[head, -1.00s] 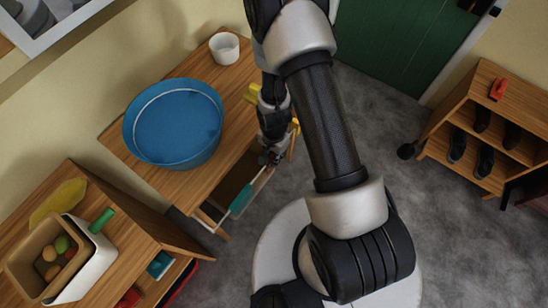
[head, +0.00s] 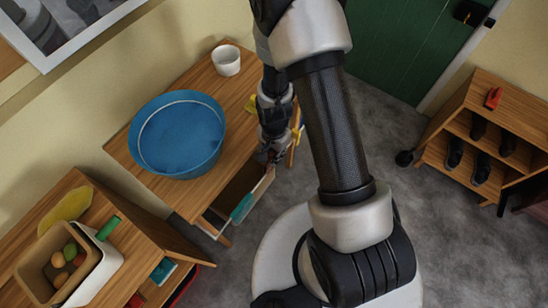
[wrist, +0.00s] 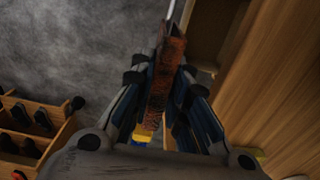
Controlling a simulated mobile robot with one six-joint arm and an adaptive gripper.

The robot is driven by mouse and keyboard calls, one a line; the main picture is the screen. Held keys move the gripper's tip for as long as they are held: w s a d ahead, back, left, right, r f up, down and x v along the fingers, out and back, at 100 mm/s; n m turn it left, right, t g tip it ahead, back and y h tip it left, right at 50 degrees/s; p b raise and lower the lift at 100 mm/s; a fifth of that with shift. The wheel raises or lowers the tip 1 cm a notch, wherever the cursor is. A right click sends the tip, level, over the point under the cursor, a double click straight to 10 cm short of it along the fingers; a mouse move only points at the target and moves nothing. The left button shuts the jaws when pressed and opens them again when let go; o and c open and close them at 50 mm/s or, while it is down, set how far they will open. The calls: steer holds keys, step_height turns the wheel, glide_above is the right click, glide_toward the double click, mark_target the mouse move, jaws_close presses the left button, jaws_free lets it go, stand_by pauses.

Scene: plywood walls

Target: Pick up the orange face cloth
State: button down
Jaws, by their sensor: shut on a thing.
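The orange face cloth (wrist: 160,88) shows in the wrist view as a rust-orange, textured strip between my fingers. My gripper (wrist: 163,62) is shut on it, with the fingers on both sides. In the head view my gripper (head: 270,158) is at the right edge of the wooden table (head: 190,190), above the far end of an open drawer (head: 238,188). The cloth is mostly hidden by my gripper there. I cannot tell whether its lower part touches the drawer.
A teal thing (head: 242,208) lies along the drawer's front. A blue basin (head: 177,134) and white cup (head: 226,60) stand on the table. Something yellow (head: 252,103) lies behind my wrist.

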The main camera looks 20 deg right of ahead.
step_height(320, 180, up, 12)
steer(key=p, duration=0.3)
steer(key=shift+f, duration=0.1)
stand_by(0.8)
